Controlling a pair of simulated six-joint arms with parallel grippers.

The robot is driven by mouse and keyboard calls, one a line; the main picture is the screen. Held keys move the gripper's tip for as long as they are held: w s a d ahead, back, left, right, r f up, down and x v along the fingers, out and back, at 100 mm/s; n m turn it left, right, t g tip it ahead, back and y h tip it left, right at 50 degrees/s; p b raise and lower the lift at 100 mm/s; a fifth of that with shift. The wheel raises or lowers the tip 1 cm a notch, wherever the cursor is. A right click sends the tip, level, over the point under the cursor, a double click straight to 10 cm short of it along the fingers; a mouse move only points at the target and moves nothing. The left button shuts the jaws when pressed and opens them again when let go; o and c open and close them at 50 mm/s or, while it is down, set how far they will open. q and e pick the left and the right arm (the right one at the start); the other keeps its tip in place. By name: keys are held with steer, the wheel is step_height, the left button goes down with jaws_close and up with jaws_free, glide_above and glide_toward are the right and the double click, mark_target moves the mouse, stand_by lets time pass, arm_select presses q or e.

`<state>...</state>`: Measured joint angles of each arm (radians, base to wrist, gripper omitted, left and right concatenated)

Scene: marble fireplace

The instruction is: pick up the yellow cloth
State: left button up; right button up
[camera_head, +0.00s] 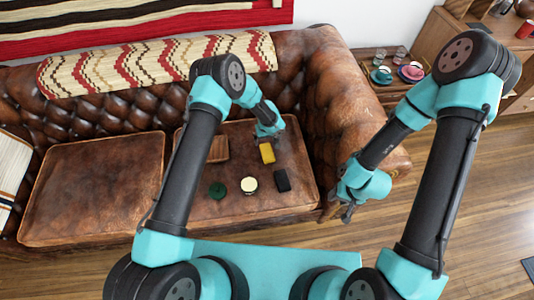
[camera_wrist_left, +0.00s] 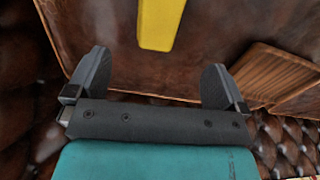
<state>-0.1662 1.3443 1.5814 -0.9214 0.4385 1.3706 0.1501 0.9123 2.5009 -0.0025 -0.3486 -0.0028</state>
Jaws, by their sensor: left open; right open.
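The yellow cloth (camera_head: 267,153) is a small folded rectangle lying on the right seat cushion of the brown leather sofa. In the left wrist view the yellow cloth (camera_wrist_left: 160,22) shows at the top edge, partly cut off, just beyond the fingers. My left gripper (camera_head: 272,132) is open and empty, just behind the cloth towards the backrest. In the left wrist view the fingers of my left gripper (camera_wrist_left: 154,70) stand wide apart with nothing between them. My right gripper (camera_head: 347,210) is open and empty, over the floor in front of the sofa's right arm.
A wooden slatted item (camera_head: 218,149) lies left of the cloth and also shows in the left wrist view (camera_wrist_left: 278,76). A green round item (camera_head: 217,190), a cream round item (camera_head: 249,185) and a black block (camera_head: 282,180) lie nearer the front. The left cushion (camera_head: 90,190) is clear.

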mark_target(267, 151)
arm_select(q)
step_height(267, 151, down, 6)
steer(key=shift+f, duration=0.1)
stand_by(0.4)
steer(key=shift+f, duration=2.55)
steer(key=shift+c, duration=0.4)
steer(key=c, duration=0.9)
